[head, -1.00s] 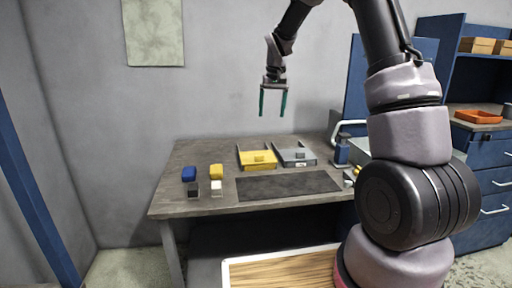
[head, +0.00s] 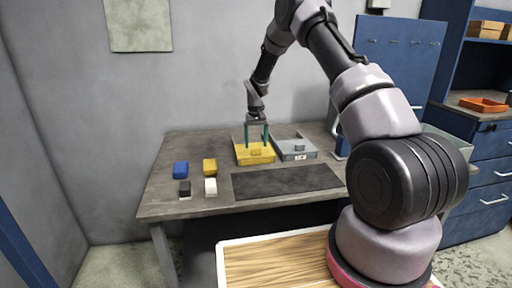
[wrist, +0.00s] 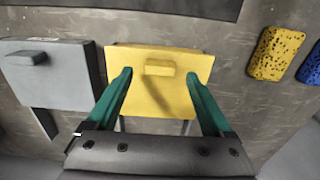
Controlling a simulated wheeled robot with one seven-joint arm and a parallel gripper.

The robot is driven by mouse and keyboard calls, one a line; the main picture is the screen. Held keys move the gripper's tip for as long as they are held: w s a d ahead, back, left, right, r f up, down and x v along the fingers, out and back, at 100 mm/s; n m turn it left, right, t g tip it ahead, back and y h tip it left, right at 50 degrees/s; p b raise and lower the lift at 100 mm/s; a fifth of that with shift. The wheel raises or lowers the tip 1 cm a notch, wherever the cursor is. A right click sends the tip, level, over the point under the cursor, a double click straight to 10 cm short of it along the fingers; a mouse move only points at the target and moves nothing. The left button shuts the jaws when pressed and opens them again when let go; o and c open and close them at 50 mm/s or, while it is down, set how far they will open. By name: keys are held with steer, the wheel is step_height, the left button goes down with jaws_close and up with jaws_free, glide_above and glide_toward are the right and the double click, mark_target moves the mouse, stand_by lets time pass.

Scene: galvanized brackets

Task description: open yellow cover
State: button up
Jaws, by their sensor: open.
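The yellow cover (head: 255,154) lies on a box on the workbench, with a small raised yellow handle (head: 256,150) on it. It also shows in the wrist view (wrist: 172,97), with its handle (wrist: 159,67) near the middle. My gripper (head: 257,143) is just above the yellow cover, pointing down. In the wrist view my gripper (wrist: 158,80) is open, with one green finger on each side of the handle and nothing between them but the handle region. I cannot tell whether the fingertips touch the cover.
A grey covered box (head: 295,149) stands right of the yellow one. A dark mat (head: 287,181) lies in front. Blue (head: 180,169), yellow (head: 209,166), black (head: 184,188) and white (head: 210,186) blocks lie to the left. A blue panel (head: 397,75) stands behind right.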

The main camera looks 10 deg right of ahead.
steer(key=shift+f, duration=1.2)
jaws_close()
